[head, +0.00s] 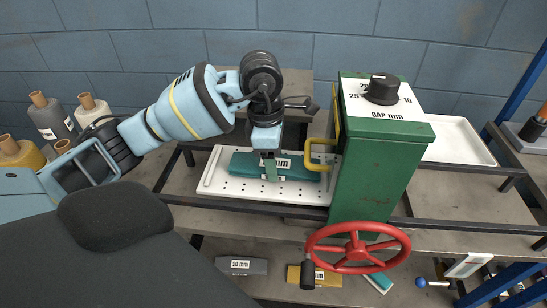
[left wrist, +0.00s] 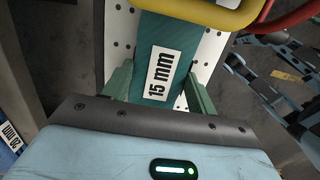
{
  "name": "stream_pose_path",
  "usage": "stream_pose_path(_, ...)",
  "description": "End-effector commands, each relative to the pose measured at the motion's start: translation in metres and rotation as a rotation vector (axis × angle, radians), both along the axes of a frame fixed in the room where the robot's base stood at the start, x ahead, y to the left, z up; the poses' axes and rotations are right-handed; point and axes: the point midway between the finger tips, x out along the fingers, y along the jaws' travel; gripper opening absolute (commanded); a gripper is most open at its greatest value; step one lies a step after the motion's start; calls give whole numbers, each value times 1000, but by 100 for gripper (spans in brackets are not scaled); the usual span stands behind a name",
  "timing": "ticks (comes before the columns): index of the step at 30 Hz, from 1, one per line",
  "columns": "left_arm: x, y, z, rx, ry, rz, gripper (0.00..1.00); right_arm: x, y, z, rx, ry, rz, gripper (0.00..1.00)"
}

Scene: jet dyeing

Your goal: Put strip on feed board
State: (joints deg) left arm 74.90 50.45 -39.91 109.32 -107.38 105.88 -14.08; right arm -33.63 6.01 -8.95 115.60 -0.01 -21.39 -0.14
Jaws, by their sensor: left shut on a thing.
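A teal strip (head: 244,164) labelled 15 mm lies on or just above the white perforated feed board (head: 217,189), lengthwise towards the green gap machine. Whether it touches the board I cannot tell. My left gripper (head: 270,172) is over the strip and shut on it. In the left wrist view the strip (left wrist: 168,40) runs away from me between the two green fingers (left wrist: 158,92), its label facing the camera. The white board (left wrist: 122,35) shows beneath it on both sides. My right gripper is not in view.
The green machine (head: 375,175) has a black gap knob (head: 383,88), a yellow handle (head: 309,155) at its entry and a red handwheel (head: 357,247) in front. Spools (head: 50,117) stand at left. Grey (head: 241,265) and yellow (head: 327,277) strips lie on the lower shelf.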

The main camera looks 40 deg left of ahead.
Motion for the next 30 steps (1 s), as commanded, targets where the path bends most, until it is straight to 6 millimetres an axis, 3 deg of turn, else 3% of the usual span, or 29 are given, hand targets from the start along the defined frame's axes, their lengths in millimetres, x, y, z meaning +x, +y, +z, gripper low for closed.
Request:
stream_pose_path(14,0,0,-8,1,-2,0,31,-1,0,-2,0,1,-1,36)
stream_pose_path(15,0,0,-8,1,-2,0,63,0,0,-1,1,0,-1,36)
stream_pose_path(19,0,0,-7,1,-2,0,80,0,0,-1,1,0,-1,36)
stream_pose_path(30,0,0,-1,0,-4,0,80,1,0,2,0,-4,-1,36)
